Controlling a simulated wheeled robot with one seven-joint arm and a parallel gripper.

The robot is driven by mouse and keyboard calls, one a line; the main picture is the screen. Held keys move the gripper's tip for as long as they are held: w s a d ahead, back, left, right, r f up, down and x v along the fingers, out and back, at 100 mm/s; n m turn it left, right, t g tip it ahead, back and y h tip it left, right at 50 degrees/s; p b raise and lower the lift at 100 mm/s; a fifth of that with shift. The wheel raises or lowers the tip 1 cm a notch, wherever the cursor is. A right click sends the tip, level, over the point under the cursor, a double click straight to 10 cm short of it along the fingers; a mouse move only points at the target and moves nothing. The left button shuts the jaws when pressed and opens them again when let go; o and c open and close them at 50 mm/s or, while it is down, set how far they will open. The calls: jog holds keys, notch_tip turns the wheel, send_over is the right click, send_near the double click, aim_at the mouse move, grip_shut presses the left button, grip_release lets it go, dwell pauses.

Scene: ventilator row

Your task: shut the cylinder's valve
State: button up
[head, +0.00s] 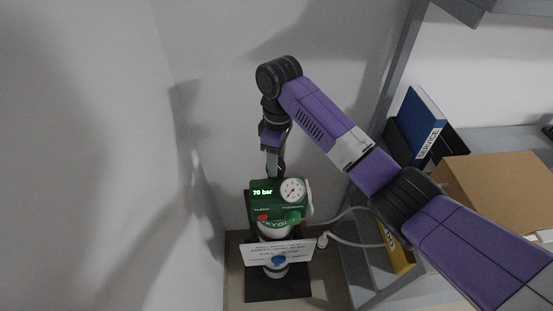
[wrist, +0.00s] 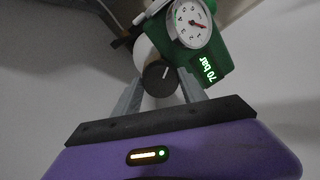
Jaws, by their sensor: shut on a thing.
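The cylinder (head: 275,228) stands upright against the wall, with a green head unit carrying a dial gauge (head: 292,190) and a lit display reading 70 bar (head: 262,192). The gauge (wrist: 192,24) and display (wrist: 209,68) also show in the wrist view. A dark round knob with a pale line, the valve (wrist: 157,76), sits between my fingertips. My gripper (wrist: 158,84) is shut on it. In the head view my gripper (head: 274,170) points down at the back of the head unit, and the knob is hidden there.
A white printed card (head: 278,252) hangs on the cylinder's front. A pale hose (head: 352,240) runs right from it. A grey shelf rack on the right holds a cardboard box (head: 500,185), a blue SERVICE binder (head: 421,122) and a yellow binder (head: 398,254). Bare wall lies left.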

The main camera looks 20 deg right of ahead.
jog(key=n+p, duration=0.1)
jog(key=n, duration=0.2)
jog(key=shift+r, duration=0.1)
jog(key=n+p, duration=0.1)
jog(key=n, duration=0.3)
jog(key=shift+a+n+h, duration=0.1)
jog(key=shift+n+h, duration=0.2)
jog(key=n+p, duration=0.1)
jog(key=n, duration=0.2)
jog(key=shift+w+n, duration=0.1)
jog(key=shift+n, duration=0.2)
jog(key=n+p, duration=0.1)
jog(key=n, duration=0.2)
jog(key=shift+n, duration=0.3)
jog(key=n, duration=0.3)
jog(key=shift+a+n+h, duration=0.1)
jog(key=shift+n+h, duration=0.2)
jog(key=shift+n, duration=0.1)
jog(key=n, duration=0.3)
jog(key=shift+n+p, duration=0.3)
jog(key=shift+p, duration=0.05)
jog(key=n, duration=0.3)
jog(key=shift+t, duration=0.3)
jog(key=shift+a+n, duration=0.1)
jog(key=shift+n, duration=2)
